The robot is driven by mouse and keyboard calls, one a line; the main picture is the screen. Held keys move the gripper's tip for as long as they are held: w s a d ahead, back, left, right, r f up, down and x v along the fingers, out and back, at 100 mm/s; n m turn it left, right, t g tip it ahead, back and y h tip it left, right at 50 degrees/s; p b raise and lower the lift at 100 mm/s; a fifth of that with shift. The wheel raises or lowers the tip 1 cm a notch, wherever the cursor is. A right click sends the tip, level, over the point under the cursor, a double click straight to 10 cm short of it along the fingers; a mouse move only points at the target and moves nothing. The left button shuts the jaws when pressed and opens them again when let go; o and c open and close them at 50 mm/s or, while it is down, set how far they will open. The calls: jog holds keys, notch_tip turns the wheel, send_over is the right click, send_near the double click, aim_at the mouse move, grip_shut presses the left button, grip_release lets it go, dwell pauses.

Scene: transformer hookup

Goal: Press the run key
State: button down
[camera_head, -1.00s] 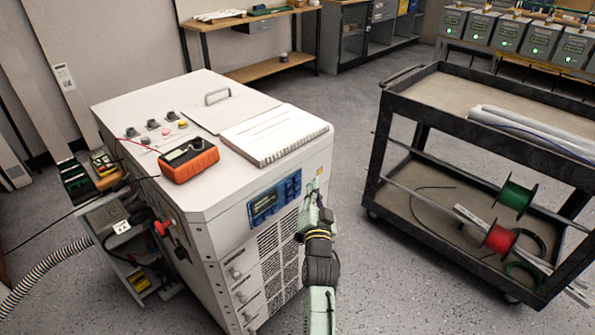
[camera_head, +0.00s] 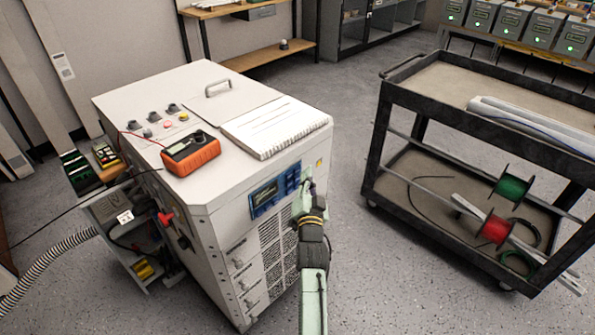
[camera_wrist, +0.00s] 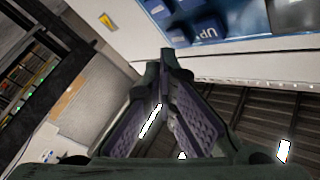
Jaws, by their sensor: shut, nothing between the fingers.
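The blue control panel (camera_head: 264,194) is on the front face of the white cabinet (camera_head: 212,228), with a dark display at left and blue keys at right. My gripper (camera_head: 307,180) is shut and empty, close to the panel's right end in the head view. In the wrist view the closed fingertips (camera_wrist: 168,54) are just below the panel's lower edge (camera_wrist: 205,43). Blue keys (camera_wrist: 207,27) show there, one marked "UP". I cannot read a run label on any key, and I cannot tell whether the fingertips touch the cabinet.
An orange meter (camera_head: 190,153) and a spiral notebook (camera_head: 275,127) lie on the cabinet top. A black cart (camera_head: 440,88) with green and red spools stands to the right. Grey floor (camera_head: 345,190) lies open between cabinet and cart.

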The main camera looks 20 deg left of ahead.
jog(key=shift+a+r+p, duration=0.1)
jog(key=shift+a+p, duration=0.05)
jog(key=shift+p, duration=0.25)
dwell(0.5)
jog(key=shift+w+a, duration=0.1)
jog(key=shift+a, duration=0.15)
jog(key=shift+w+a, duration=0.15)
jog(key=shift+a, duration=0.2)
dwell(0.6)
jog(key=shift+s+d, duration=0.3)
jog(key=shift+d, duration=0.45)
jog(key=d+b, duration=0.1)
jog(key=s+d+b, duration=0.1)
jog(key=d+b, duration=0.2)
jog(key=b, duration=0.1)
jog(key=shift+s+d, duration=0.35)
jog(key=shift+d, duration=0.05)
